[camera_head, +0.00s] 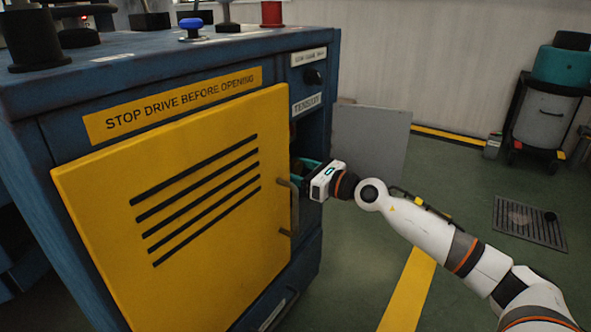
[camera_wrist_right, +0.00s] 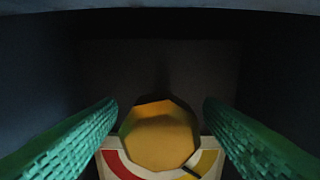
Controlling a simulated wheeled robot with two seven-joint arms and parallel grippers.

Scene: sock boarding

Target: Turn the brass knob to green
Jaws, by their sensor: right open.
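The brass knob (camera_wrist_right: 160,135) is a faceted, yellowish knob at the lower middle of the right wrist view. Behind it is a pale dial plate (camera_wrist_right: 112,170) with a red band at left and a yellow band at right. A dark pointer at the knob's lower right lies by the yellow band; no green band shows. My right gripper (camera_wrist_right: 160,105) is open, its green ridged fingers on either side of the knob with gaps. In the head view the right gripper (camera_head: 303,170) reaches into the cabinet's recess, where the knob is hidden. My left gripper is not in view.
The yellow door (camera_head: 205,270) with a handle (camera_head: 289,208) stands just left of my right gripper on the blue cabinet (camera_head: 60,110). Dark recess walls surround the knob. A grey panel (camera_head: 375,140) stands behind the arm.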

